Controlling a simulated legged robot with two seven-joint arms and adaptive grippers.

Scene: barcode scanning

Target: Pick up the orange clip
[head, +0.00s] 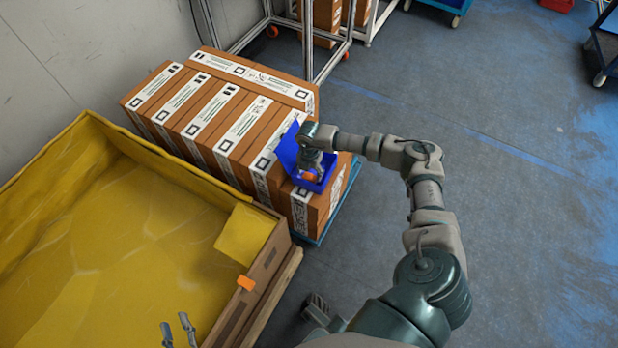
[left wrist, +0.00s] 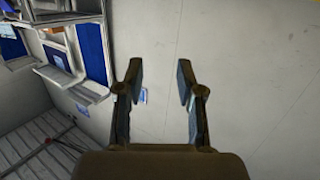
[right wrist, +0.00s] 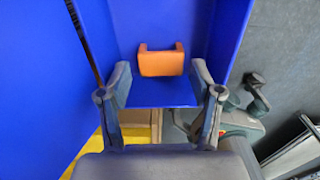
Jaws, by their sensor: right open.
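The orange clip (head: 309,175) lies inside a blue bin (head: 289,150) that stands on top of the cardboard boxes. In the right wrist view, the clip (right wrist: 161,63) is a U-shaped orange piece inside the blue bin (right wrist: 148,20), ahead of my fingertips. My right gripper (head: 310,166) is at the bin, above or beside the clip. In the right wrist view, my right gripper (right wrist: 161,75) is open and the clip is not held. My left gripper (head: 178,328) is open and empty over the yellow-lined crate; its fingers (left wrist: 159,72) are apart in the left wrist view.
Cardboard boxes (head: 235,115) with white labels stand in a row beside the yellow-lined crate (head: 120,190). A small orange piece (head: 245,283) is on the crate's edge. The bin's blue walls stand close around my right fingers.

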